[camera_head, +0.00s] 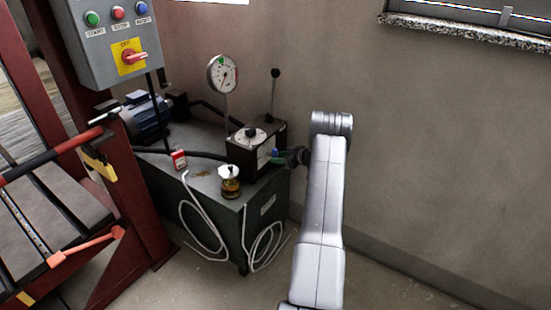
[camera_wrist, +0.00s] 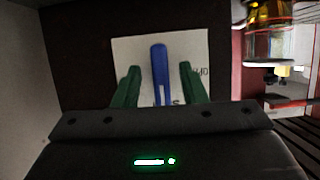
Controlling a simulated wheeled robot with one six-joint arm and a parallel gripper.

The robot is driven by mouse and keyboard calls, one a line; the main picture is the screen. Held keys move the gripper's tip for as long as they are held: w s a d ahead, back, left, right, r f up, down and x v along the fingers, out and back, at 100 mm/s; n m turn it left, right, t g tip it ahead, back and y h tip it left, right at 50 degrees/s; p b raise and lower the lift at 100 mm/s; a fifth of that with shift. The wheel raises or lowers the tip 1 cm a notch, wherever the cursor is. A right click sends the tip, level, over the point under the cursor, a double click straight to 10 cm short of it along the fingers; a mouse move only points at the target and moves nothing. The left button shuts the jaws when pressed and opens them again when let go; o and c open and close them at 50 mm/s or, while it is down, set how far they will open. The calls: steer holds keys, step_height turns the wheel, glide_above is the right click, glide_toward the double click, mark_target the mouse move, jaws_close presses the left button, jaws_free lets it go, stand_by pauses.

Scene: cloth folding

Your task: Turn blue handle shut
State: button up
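The blue handle (camera_wrist: 158,68) stands upright in the wrist view, in front of a white label plate (camera_wrist: 124,50) on a dark panel. My gripper (camera_wrist: 159,68) is open, with one green finger to each side of the handle and a visible gap on both sides. It holds nothing. In the head view my gripper (camera_head: 280,154) is at the right face of the dark control box (camera_head: 250,160), and the handle there is small and mostly hidden by the fingers.
A red frame (camera_head: 130,220) stands at left; a bare wall is at right.

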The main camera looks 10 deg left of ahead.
steer(key=v, duration=1.1)
steer(key=shift+d, duration=0.15)
steer(key=shift+s+r, duration=0.1)
steer(key=shift+r, duration=0.05)
steer(key=x, duration=1.4)
steer(key=shift+d, duration=0.1)
